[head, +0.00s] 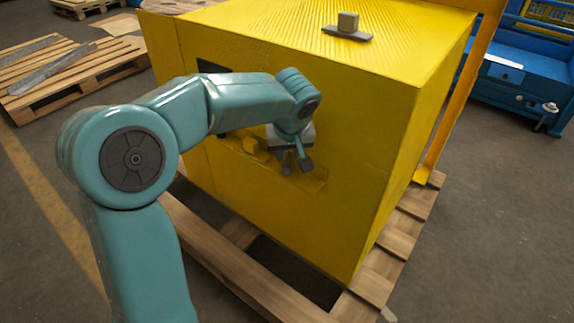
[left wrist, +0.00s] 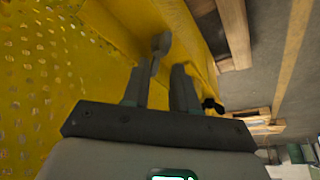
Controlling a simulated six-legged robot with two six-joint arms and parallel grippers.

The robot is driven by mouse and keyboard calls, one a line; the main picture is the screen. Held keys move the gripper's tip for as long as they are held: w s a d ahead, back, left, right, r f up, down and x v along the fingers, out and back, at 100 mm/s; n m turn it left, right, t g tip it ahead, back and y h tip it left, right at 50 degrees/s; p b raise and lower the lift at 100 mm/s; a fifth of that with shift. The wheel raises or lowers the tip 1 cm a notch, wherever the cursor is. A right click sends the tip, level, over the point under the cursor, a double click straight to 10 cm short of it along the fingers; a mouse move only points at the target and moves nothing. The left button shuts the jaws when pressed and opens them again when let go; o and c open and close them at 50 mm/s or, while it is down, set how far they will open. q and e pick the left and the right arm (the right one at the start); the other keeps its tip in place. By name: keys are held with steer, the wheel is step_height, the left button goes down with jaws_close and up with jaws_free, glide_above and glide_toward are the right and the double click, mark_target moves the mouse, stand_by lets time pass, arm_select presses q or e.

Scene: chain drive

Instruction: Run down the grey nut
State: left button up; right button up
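My left gripper (head: 296,165) is at the near face of the yellow housing (head: 385,135), by a yellow ledge (head: 313,183). Its two fingers hang apart, and I see nothing clearly held between them. In the left wrist view the fingers of this gripper (left wrist: 160,90) also stand apart. A slim grey piece (left wrist: 160,45) shows past the fingertips; I cannot tell if it is a fingertip or a separate part. A small dark knob (left wrist: 212,105) shows beside the right finger. I cannot make out the grey nut for certain. My right gripper is not in view.
A grey block on a flat bar (head: 347,22) lies on top of the housing. A small yellow block (head: 250,146) is left of the gripper, near a dark opening (head: 210,67). The housing stands on a wooden pallet (head: 235,265).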

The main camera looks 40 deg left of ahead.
mark_target(286, 163)
arm_select(q)
steer(key=shift+b+x, duration=0.5)
steer(key=shift+x, duration=1.45)
jaws_close()
